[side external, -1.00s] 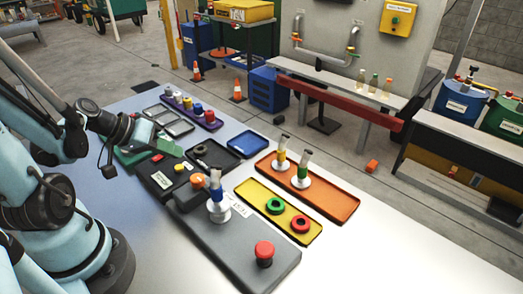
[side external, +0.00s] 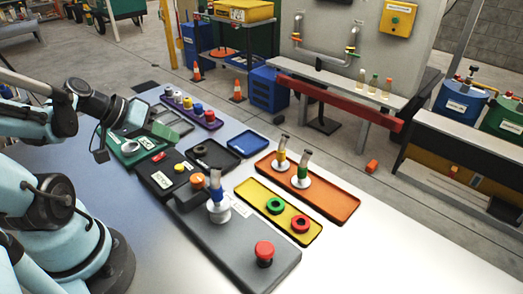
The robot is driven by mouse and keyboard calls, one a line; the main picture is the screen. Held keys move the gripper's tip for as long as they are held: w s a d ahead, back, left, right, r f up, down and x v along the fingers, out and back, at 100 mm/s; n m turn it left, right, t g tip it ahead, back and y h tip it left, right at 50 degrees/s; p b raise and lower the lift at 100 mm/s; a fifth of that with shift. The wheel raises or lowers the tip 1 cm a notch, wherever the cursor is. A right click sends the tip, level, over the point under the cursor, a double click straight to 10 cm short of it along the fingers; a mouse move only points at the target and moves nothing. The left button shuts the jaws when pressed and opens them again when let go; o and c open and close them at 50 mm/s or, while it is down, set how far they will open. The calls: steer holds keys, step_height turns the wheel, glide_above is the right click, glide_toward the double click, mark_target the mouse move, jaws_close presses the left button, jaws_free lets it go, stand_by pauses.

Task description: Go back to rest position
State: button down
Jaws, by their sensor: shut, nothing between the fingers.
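My gripper (side external: 176,128) is at the left of the side external view, above the far left part of the work table. Its grey-green fingers are together with nothing visible between them. It hovers over or just beyond a green tray (side external: 122,155); the exact height is hard to tell. My arm reaches in from the left edge and bends down at the wrist.
A purple tray (side external: 209,124) with several coloured caps lies behind the gripper. Black (side external: 152,178), blue (side external: 249,153), orange (side external: 330,206) and yellow (side external: 252,204) trays and a grey panel with a red button (side external: 264,250) spread rightward. The table's front right is clear.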

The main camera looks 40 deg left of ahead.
steer(key=shift+d, duration=0.1)
steer(key=shift+w+d+f, duration=0.1)
steer(key=shift+w+d, duration=0.05)
steer(key=shift+d, duration=0.15)
steer(key=w+d+r+m+g+y, duration=0.1)
steer(key=w+d+r+m+y, duration=0.1)
steer(key=d+m, duration=0.3)
steer(key=w+d+r, duration=0.1)
steer(key=d, duration=0.3)
steer(key=shift+g+y, duration=0.3)
steer(key=shift+y, duration=0.1)
steer(key=shift+r, duration=0.1)
steer(key=s+a+r+g, duration=0.2)
steer(key=a+r+g, duration=0.2)
steer(key=a+g, duration=0.3)
steer(key=shift+s+a+r, duration=0.25)
steer(key=shift+a+r, duration=0.1)
steer(key=shift+a, duration=0.8)
